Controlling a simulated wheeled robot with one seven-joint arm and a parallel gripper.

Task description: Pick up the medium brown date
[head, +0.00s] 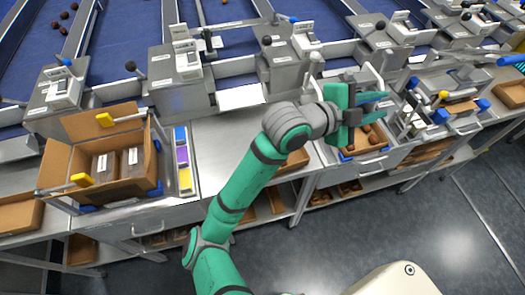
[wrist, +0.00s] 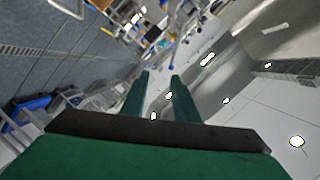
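My gripper (head: 380,105) is raised at the right of the bench in the head view, pointing right. Its two green fingers stand apart with nothing between them; the wrist view also shows the gap between the fingers (wrist: 160,92). Brown dates (head: 366,141) lie in an open cardboard box below and partly behind my gripper. Several darker dates (head: 62,16) lie on the blue belt at the far left. I cannot tell which one is the medium brown date. The wrist view shows no date clearly.
An open cardboard box (head: 147,181) with packs stands at the left of the bench, next to blue, purple and yellow cards (head: 182,158). Grey lever stations (head: 180,85) line the back. The bench middle is clear. Grey floor (head: 410,225) lies in front.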

